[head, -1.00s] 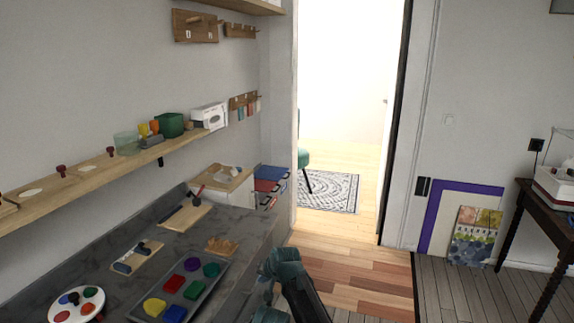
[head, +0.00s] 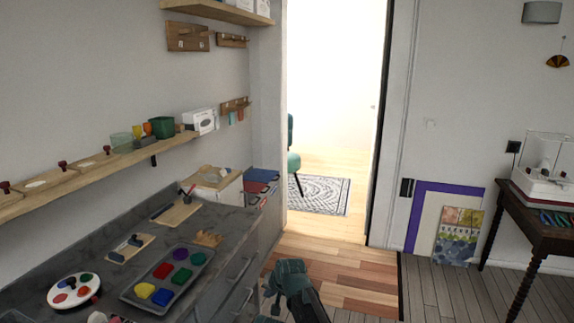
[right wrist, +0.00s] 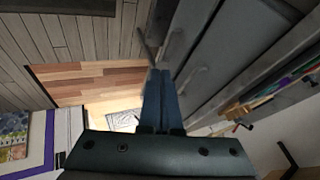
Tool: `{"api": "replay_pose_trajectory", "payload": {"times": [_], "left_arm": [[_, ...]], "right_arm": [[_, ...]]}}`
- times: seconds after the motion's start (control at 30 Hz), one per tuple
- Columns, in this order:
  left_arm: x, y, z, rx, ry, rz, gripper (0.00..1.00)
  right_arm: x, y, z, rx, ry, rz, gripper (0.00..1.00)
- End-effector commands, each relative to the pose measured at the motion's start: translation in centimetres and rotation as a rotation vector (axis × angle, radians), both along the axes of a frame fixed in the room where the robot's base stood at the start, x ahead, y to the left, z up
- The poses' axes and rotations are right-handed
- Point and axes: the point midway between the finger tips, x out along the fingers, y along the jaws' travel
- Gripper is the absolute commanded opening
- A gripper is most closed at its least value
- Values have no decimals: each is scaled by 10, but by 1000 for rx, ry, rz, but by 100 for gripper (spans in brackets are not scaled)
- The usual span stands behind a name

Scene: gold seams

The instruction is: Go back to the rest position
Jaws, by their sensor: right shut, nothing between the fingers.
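My right gripper (head: 278,300) is low in the middle of the head view, in front of the grey counter's right side. It is shut and empty. In the right wrist view its two dark fingers (right wrist: 160,100) lie together, with the drawer fronts and floor beyond them. It appears apart from the counter and everything on it. My left gripper is not in view.
The grey counter (head: 216,240) at left holds a paint tray (head: 130,297), a round white palette (head: 74,292) and small boards. Drawers with handles (head: 240,268) face the floor. A dark table (head: 540,230) stands at right. The wood floor (head: 350,285) between is clear.

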Motion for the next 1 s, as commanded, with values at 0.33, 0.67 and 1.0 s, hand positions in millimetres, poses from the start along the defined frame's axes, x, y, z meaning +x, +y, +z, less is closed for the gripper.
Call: {"api": "replay_pose_trajectory", "payload": {"times": [0.33, 0.67, 1.0], "left_arm": [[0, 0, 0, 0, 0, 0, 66], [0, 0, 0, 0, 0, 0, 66], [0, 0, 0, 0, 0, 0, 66]], "right_arm": [[-50, -65, -13, -107, 76, 32, 0], [-130, -148, -28, -247, 212, 89, 0], [-208, -208, -35, -337, 349, 143, 0]]}}
